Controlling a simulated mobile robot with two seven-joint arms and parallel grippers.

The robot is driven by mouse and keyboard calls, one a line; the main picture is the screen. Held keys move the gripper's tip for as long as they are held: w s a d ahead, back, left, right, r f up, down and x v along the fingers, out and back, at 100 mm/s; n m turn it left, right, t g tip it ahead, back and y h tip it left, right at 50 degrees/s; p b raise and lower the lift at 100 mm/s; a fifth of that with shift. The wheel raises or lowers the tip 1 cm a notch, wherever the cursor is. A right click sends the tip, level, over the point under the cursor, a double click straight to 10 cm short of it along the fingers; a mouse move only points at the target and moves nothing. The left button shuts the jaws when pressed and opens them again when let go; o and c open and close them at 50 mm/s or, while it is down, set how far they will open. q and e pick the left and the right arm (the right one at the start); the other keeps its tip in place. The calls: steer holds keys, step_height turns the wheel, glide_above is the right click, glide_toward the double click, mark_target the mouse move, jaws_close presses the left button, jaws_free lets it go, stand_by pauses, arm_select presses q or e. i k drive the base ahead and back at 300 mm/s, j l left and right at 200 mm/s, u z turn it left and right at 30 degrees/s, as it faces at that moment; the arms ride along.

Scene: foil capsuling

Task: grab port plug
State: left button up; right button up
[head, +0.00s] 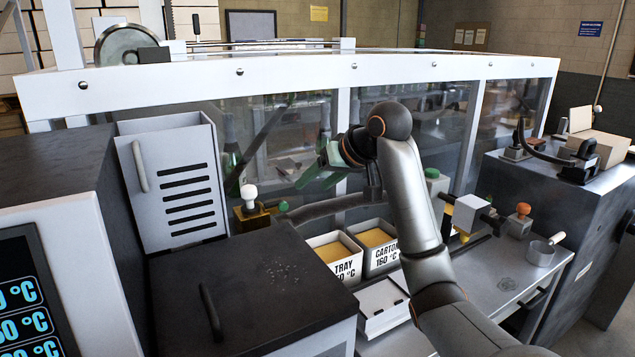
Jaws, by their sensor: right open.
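My right arm rises from the lower right, and its wrist bends left in front of the glazed guard. My right gripper (318,171) is at the end of that wrist, small and partly lost against green shapes by the glass. It is open, and I see nothing held in it. I cannot tell for sure which part is the port plug. A white knob on a brass-coloured block (250,198) stands to the left of the gripper and lower, apart from it. A curved dark bar (325,208) with a green tip runs below the gripper. My left gripper is out of view.
Bins marked TRAY (342,268) and CARTON (382,256) stand below the arm, with a white box (382,306) in front. A vented grey cabinet (178,185) and a dark lidded box (250,290) stand left. A metal cup (541,252) and an orange knob (523,209) are right.

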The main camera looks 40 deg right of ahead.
mark_target(249, 192)
steer(key=k, duration=1)
